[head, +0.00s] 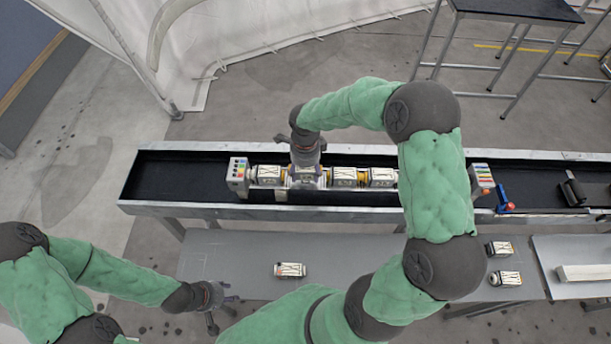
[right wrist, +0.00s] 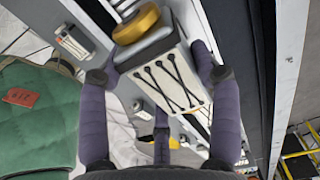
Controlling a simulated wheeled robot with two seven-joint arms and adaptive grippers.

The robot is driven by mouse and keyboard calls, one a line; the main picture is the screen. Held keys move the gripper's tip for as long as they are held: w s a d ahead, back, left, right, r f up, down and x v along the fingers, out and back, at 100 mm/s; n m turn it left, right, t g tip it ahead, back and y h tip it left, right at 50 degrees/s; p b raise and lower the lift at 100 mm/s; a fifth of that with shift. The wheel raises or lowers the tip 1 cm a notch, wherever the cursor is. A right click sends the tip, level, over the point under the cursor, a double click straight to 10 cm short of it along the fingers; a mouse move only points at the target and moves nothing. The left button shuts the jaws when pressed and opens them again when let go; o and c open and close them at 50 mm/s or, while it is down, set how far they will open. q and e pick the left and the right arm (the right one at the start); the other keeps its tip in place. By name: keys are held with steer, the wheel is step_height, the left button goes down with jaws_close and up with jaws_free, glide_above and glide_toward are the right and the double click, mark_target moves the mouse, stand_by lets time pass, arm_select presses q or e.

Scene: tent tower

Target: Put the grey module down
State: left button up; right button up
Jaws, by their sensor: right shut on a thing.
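My right gripper (head: 307,168) reaches down to a row of modules on the black-topped bench (head: 170,178). It is shut on a pale grey module with crossed black cords, which shows in the right wrist view (right wrist: 172,82) between my right gripper's fingers (right wrist: 165,72). A gold ring (right wrist: 136,25) is at one end of this module. In the head view my gripper hides most of it; whether it touches the bench cannot be told. Similar modules stand left (head: 268,175) and right (head: 343,178) of it. My left gripper (head: 214,304) looks open and empty near the lower table.
End blocks with coloured marks stand at the row's left (head: 237,173) and right (head: 481,180). A blue and red tool (head: 504,200) and a black item (head: 572,190) lie further right. Loose modules (head: 290,269) (head: 501,248) (head: 505,278) lie on the grey lower table (head: 225,255).

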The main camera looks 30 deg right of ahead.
mark_target(306, 176)
steer(key=shift+w+d+f, duration=0.15)
steer(key=shift+w+f, duration=0.05)
steer(key=shift+f, duration=0.1)
steer(key=shift+w+f, duration=0.15)
steer(key=shift+f, duration=1.45)
steer(key=shift+f+b, duration=0.15)
steer(key=shift+b, duration=0.25)
steer(key=o, duration=1.6)
steer(key=shift+c, duration=0.2)
steer(key=shift+r, duration=0.2)
step_height(306, 176, up, 12)
steer(key=shift+f+p, duration=0.1)
steer(key=shift+p, duration=0.7)
